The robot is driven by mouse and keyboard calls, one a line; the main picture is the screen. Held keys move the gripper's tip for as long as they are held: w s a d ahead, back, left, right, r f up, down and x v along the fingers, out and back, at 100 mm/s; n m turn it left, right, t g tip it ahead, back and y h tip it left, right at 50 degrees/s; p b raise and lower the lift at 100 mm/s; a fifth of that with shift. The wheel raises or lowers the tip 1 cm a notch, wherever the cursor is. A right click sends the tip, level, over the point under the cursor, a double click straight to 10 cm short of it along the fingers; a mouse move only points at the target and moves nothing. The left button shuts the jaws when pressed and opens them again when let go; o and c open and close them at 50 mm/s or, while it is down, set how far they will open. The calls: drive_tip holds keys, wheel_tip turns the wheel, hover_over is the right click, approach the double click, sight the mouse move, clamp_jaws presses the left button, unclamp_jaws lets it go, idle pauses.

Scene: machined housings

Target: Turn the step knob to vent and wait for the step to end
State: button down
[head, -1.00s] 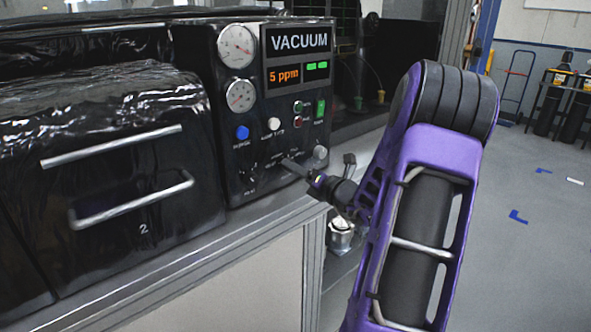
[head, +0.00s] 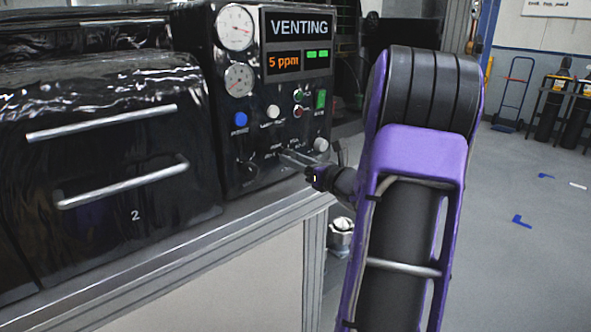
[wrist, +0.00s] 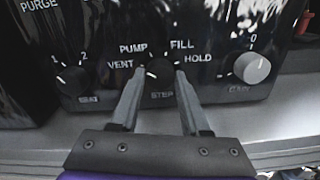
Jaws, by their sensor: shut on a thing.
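The black step knob (wrist: 160,76) sits on the control panel (head: 226,110), among the labels VENT, PUMP, FILL and HOLD. Its white mark points left, towards VENT. My gripper (wrist: 159,84) is shut on the knob, with one finger on each side of it. In the head view my gripper (head: 298,161) reaches the lower part of the panel and the knob is hard to make out behind it. The panel's display (head: 297,28) reads VENTING, with 5 ppm in orange below and two green bars lit.
The seat knob (wrist: 73,80) is left of my gripper and a grey knob (wrist: 252,68) is right of it. Two dial gauges (head: 234,27) and a blue purge button (head: 240,119) are above. A black chamber with handles (head: 100,125) stands left. Open floor (head: 530,190) lies right.

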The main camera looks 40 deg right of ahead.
drive_tip(key=shift+n+b, duration=0.9)
drive_tip(key=shift+n, duration=0.1)
drive_tip(key=shift+c, duration=2)
unclamp_jaws()
drive_tip(key=shift+s, duration=0.15)
drive_tip(key=s+d, duration=0.1)
drive_tip(key=s, duration=1.6)
drive_tip(key=shift+d+p, duration=0.2)
drive_tip(key=shift+p, duration=0.25)
